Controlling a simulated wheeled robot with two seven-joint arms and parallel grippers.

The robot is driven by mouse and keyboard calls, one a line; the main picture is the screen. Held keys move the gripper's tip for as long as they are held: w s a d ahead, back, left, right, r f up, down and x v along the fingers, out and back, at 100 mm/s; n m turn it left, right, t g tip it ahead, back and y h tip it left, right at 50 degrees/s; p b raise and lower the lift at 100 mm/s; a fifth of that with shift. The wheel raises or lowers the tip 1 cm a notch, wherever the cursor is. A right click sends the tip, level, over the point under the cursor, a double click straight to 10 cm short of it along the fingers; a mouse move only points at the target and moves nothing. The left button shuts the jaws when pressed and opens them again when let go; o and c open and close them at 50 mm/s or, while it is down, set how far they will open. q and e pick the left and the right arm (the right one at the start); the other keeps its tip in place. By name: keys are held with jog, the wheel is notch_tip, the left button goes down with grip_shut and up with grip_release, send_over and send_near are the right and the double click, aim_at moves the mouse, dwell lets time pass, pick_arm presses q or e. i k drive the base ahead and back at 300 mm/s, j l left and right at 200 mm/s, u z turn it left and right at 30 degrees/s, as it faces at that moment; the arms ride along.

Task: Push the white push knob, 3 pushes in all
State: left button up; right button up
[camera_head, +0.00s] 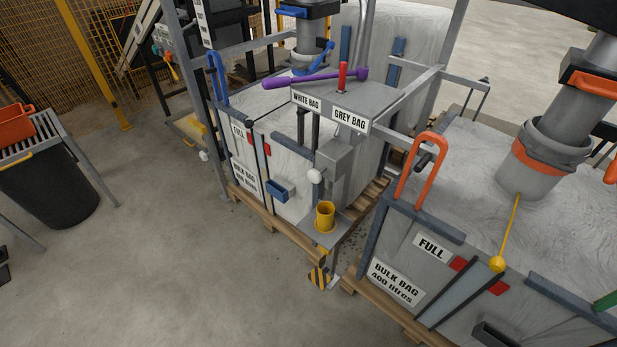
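The white push knob (315,176) is a round white ball on the front of a grey box (335,160), below the panel with the "WHITE BAG" and "GREY BAG" labels. It shows unobstructed. A second, smaller white ball (204,155) sits further left, by the frame post beside the left bag. Neither of my grippers shows in the head view, so nothing of mine is seen touching the knob.
A yellow cup (325,215) stands just below the knob. A purple bar (313,78) and a red lever (342,77) are above it. An orange handle (422,168) and a yellow ball pull (497,264) are to the right. Open concrete floor (170,260) lies at left.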

aim_at(314, 175)
jog(key=l+z, duration=0.15)
jog(key=l, duration=0.5)
jog(key=i+l+z, duration=0.2)
jog(key=l, duration=0.45)
jog(key=k, duration=0.05)
